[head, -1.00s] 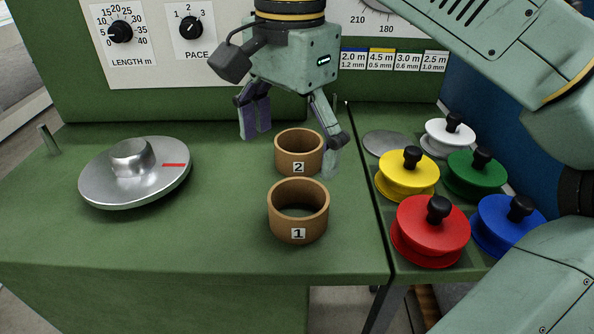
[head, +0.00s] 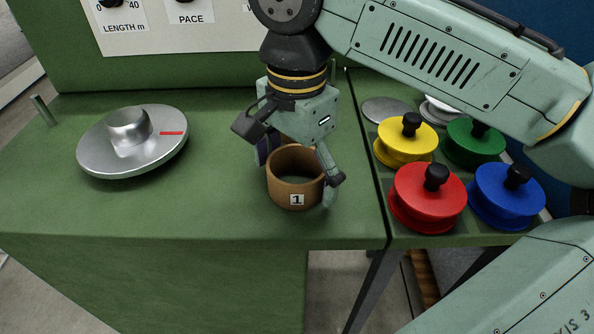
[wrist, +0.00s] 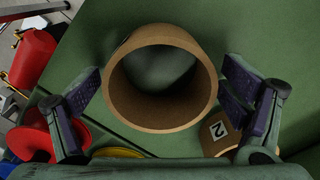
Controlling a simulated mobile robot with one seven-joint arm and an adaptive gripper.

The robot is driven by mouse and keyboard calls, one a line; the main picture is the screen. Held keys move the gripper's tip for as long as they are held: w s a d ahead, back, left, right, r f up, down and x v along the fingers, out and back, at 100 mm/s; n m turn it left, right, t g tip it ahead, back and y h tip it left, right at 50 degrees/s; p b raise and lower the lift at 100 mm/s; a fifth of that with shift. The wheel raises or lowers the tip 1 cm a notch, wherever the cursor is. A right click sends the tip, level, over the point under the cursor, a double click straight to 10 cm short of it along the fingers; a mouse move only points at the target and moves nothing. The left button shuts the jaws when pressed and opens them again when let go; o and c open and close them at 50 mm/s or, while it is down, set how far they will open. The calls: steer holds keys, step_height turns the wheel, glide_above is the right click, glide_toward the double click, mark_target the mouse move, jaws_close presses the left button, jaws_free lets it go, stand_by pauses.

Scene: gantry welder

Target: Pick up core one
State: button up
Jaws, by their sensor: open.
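Core one is a brown, hollow ring (head: 295,192) with a white label "1", standing upright on the green bench top. My gripper (head: 296,182) is open just above and behind it in the head view, with one finger at its right side and the other partly hidden behind it. In the wrist view, core one (wrist: 161,78) sits between the two spread fingers (wrist: 165,105), with visible gaps on both sides. Core two (wrist: 217,132), labelled "2", shows beside the right finger in the wrist view; in the head view my gripper and core one mostly hide it.
A silver disc with a hub and red mark (head: 132,150) lies on the left of the bench. At right, red (head: 428,197), yellow (head: 405,145), green (head: 473,147) and blue (head: 507,200) spools stand close together. The bench's front left (head: 150,210) is clear.

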mark_target(297, 155)
steer(key=shift+c, duration=0.6)
steer(key=c, duration=1.1)
steer(key=shift+r, duration=0.55)
step_height(297, 155, up, 2)
steer(key=shift+r+b, duration=0.1)
steer(key=shift+b, duration=0.2)
steer(key=s+d+r+b, duration=0.1)
steer(key=s+d, duration=0.2)
steer(key=s, duration=0.4)
steer(key=s+d+r+b, duration=0.1)
steer(key=s+d, duration=0.1)
steer(key=s, duration=0.6)
steer(key=r+p, duration=0.2)
steer(key=p, duration=0.1)
steer(key=r+p, duration=0.3)
steer(key=shift+d+r, duration=0.2)
steer(key=shift+r, duration=0.15)
